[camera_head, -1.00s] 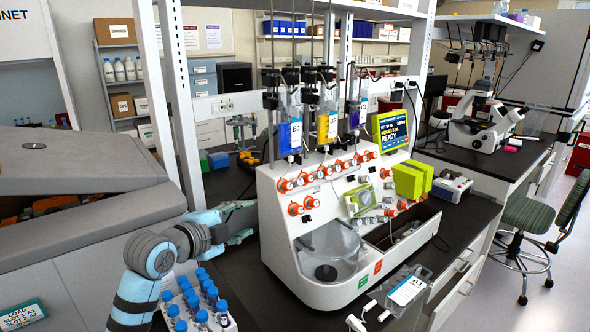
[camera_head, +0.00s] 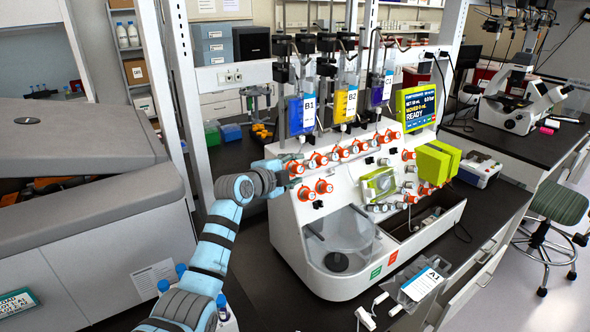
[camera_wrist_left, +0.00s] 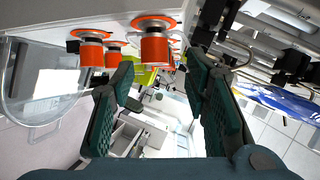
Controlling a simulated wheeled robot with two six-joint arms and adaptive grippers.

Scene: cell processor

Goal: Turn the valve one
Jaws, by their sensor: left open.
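The white cell processor (camera_head: 325,270) carries a row of orange valve knobs along its top edge and two more orange knobs (camera_head: 314,189) below on the left. No valve numbers are readable. My left gripper (camera_head: 287,166) is at the left end of the top row, by the leftmost orange knob (camera_head: 296,168), partly covering it. In the left wrist view my open left gripper (camera_wrist_left: 160,68) has its dark green fingers apart. An orange knob (camera_wrist_left: 155,48) shows between the fingertips; contact cannot be told. Another orange knob (camera_wrist_left: 91,54) is left of the fingers. My right gripper is not in view.
Fluid bags B1 (camera_head: 301,114), B2 (camera_head: 345,104) and C1 (camera_head: 382,90) hang just above the knobs. A green-framed screen (camera_head: 416,107) reads READY. Blue-capped tubes (camera_head: 164,288) stand below my left arm. A bag marked A1 (camera_head: 421,285) lies at the front right.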

